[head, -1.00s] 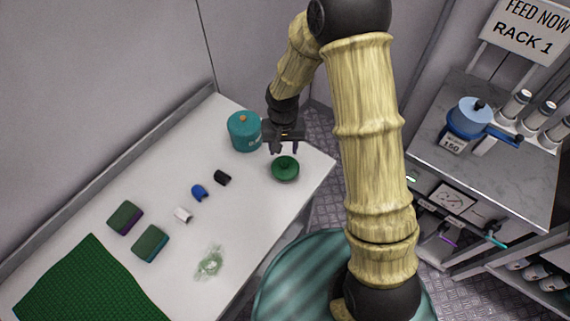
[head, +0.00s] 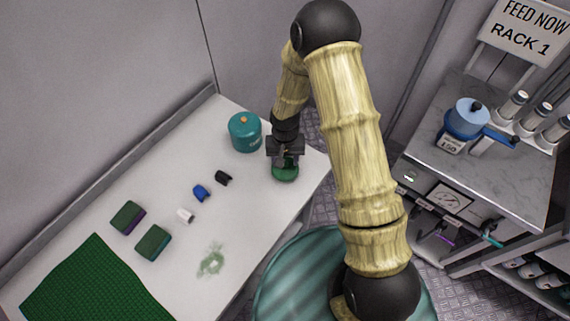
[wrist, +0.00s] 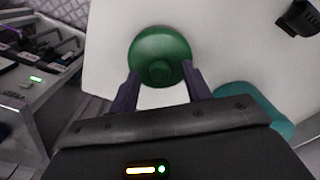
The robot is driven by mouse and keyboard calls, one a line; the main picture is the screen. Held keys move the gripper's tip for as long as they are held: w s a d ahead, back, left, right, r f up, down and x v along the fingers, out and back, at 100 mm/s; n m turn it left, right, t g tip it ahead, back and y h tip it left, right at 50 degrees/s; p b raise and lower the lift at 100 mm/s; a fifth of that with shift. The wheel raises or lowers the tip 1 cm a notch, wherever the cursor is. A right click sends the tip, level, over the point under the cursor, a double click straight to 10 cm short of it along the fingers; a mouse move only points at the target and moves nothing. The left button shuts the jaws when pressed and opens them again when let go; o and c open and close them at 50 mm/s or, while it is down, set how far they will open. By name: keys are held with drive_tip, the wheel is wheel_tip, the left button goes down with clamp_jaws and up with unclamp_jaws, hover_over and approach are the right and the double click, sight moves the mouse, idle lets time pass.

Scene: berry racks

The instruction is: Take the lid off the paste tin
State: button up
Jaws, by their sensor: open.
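A round green tin with a small green knob on its lid (head: 285,174) stands on the white table near its right end. It also shows in the wrist view (wrist: 160,45), where the knob sits in the middle of the near part. My gripper (head: 285,161) is open above the green tin, pointing down. In the wrist view its two fingers (wrist: 160,72) stand to either side of the knob, apart from it. Whether they touch the rim I cannot tell. A teal canister (head: 245,135) with an orange knob stands behind and left; its label is unreadable.
Black (head: 223,178), blue (head: 201,193) and white (head: 185,216) small pieces lie left on the table, with two sponges (head: 128,217) and a green mat (head: 90,285). A green smear (head: 212,260) marks the table. A counter with a blue grinder (head: 467,118) stands right.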

drive_tip(key=shift+f, duration=0.25)
idle(0.3)
clamp_jaws()
wheel_tip(320, 180, up, 10)
drive_tip(key=b, duration=0.2)
idle(0.6)
